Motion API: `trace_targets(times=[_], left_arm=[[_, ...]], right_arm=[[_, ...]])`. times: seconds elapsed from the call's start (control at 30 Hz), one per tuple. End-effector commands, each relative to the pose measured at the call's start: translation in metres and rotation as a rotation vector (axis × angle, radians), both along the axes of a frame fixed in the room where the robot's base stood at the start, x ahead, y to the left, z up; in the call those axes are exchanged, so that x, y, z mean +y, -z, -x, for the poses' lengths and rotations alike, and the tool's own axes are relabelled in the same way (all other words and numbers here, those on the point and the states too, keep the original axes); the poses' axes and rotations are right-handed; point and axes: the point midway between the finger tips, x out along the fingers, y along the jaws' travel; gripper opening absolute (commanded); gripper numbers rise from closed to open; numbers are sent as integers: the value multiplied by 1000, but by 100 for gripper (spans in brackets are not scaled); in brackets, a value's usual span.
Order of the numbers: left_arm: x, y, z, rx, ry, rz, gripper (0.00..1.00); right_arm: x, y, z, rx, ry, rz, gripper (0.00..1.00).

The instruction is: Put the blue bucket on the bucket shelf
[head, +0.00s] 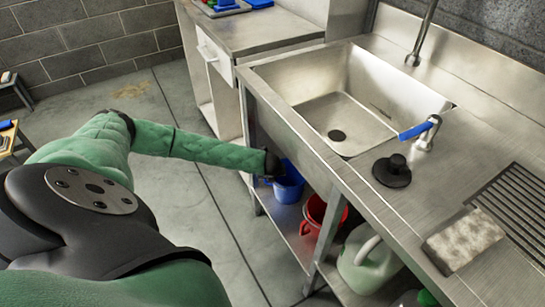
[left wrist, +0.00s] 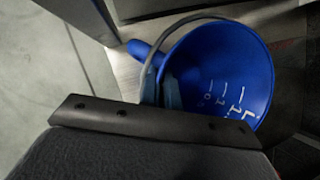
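The blue bucket (head: 288,186) is under the left end of the sink counter, at the left end of the low metal shelf (head: 284,220). I cannot tell whether it rests on the shelf or hangs just above it. My left gripper (head: 272,165) is at the bucket's upper left rim. In the left wrist view the open mouth of the bucket (left wrist: 222,75) faces the camera, with white marks inside and a grey handle. The left fingertips (left wrist: 161,91) are close together at its rim and handle; their grip is unclear. My right gripper is out of view.
A red bucket (head: 322,214) and a pale green jug (head: 368,262) stand right of the blue bucket on the shelf. Metal legs and the counter edge (head: 310,150) bound the opening. A drawer cabinet (head: 215,75) stands left. The floor in front is clear.

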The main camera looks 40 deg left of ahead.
Motion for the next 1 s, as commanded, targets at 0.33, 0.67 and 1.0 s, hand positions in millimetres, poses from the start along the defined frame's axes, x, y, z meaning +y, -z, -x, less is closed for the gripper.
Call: trace_targets(times=[0.33, 0.67, 1.0], left_arm=[[0, 1, 0, 0, 0, 0, 23], [0, 0, 0, 0, 0, 0, 25], [-10, -42, 20, 0, 0, 0, 25]], right_arm=[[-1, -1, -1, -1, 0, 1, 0], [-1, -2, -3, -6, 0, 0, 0], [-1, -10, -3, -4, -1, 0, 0]])
